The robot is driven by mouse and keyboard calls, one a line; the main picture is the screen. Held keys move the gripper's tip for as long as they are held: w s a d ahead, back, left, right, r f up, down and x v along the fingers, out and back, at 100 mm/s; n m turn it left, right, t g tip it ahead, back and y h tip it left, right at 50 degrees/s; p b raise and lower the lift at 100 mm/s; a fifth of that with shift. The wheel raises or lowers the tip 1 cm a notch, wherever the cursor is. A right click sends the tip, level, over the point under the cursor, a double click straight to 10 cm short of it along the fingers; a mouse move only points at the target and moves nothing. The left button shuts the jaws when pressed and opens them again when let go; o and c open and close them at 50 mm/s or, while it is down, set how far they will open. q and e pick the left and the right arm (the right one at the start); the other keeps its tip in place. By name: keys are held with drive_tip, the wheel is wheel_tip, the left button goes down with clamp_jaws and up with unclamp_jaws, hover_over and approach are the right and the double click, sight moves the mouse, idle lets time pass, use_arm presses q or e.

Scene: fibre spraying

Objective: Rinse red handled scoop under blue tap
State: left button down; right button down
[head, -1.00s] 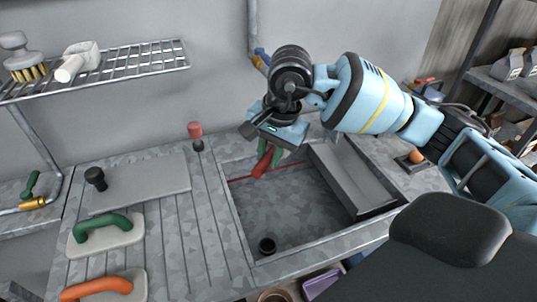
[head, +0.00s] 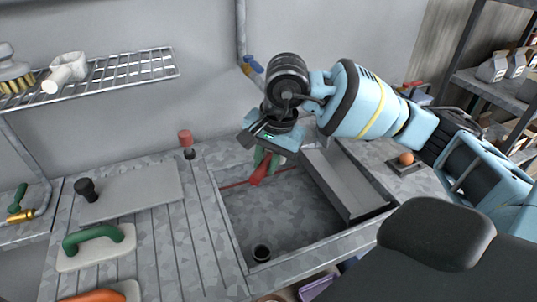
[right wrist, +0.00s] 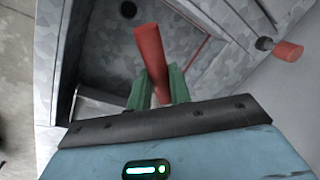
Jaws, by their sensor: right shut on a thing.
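My right gripper (head: 267,158) has green fingers and is shut on the red handle of the scoop (head: 259,172). It holds the handle over the back part of the sink basin (head: 285,215). The red handle also shows between the fingers in the right wrist view (right wrist: 149,45). The scoop's head is not clearly visible in either view. The blue tap (head: 253,64) is on the wall pipe behind my gripper, and its lower part is hidden by my wrist. My left gripper is not in view.
A sloped metal piece (head: 345,185) lies along the basin's right side. A red-topped knob (head: 186,139) stands on the counter left of the basin. A wire shelf (head: 120,75) hangs at left.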

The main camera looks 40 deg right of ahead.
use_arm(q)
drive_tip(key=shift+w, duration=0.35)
use_arm(e)
drive_tip(key=shift+w+a, duration=0.15)
drive_tip(key=shift+w+a, duration=0.3)
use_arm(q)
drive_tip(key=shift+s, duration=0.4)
use_arm(e)
drive_tip(key=shift+s+d, duration=0.1)
drive_tip(key=shift+s+d, duration=0.35)
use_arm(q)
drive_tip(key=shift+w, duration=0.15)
